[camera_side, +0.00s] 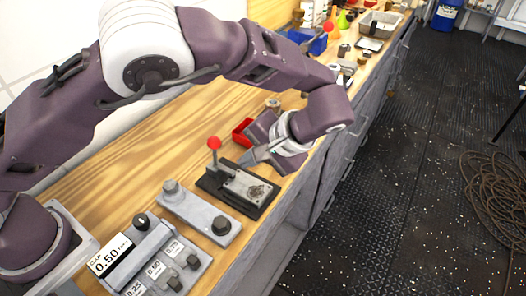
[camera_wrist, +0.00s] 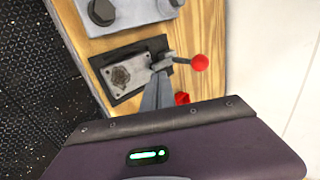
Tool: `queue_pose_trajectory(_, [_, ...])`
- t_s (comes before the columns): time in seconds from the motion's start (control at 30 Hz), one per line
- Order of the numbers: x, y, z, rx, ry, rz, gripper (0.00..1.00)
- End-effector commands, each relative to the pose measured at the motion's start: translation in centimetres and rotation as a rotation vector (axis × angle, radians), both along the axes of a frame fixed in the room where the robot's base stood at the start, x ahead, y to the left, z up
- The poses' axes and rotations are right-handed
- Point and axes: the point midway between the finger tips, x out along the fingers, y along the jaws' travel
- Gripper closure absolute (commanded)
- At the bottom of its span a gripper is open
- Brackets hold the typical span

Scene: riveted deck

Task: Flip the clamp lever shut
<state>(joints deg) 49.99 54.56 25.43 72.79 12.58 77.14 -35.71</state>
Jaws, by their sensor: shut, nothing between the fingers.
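The clamp (camera_side: 244,187) is a grey metal plate on a black base on the wooden bench. Its lever stands up at the left end and carries a red ball knob (camera_side: 214,143). In the wrist view the clamp plate (camera_wrist: 122,79) lies above my gripper, and the red knob (camera_wrist: 200,62) sticks out to the right. My gripper (camera_side: 247,161) is shut and empty. Its fingertips are just above and behind the clamp plate, to the right of the lever. In the wrist view the fingers (camera_wrist: 158,92) reach up close to the lever's base; I cannot tell whether they touch it.
A grey plate with bolts (camera_side: 200,212) lies left of the clamp. A gauge block panel (camera_side: 152,258) stands further left. A red bin (camera_side: 242,131) is behind my gripper. Several tools and a blue bin (camera_side: 314,42) fill the far bench. The bench's front edge is close to the clamp.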

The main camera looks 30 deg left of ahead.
Motion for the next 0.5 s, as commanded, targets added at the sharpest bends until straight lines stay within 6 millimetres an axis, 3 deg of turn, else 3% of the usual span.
queue_pose_trajectory(0.2, [0.1, -4.0, 2.6, -0.001, -0.004, 0.000, 1.00])
queue_pose_trajectory(0.5, [0.0, -5.9, 4.0, 0.001, -0.001, 0.001, 1.00])
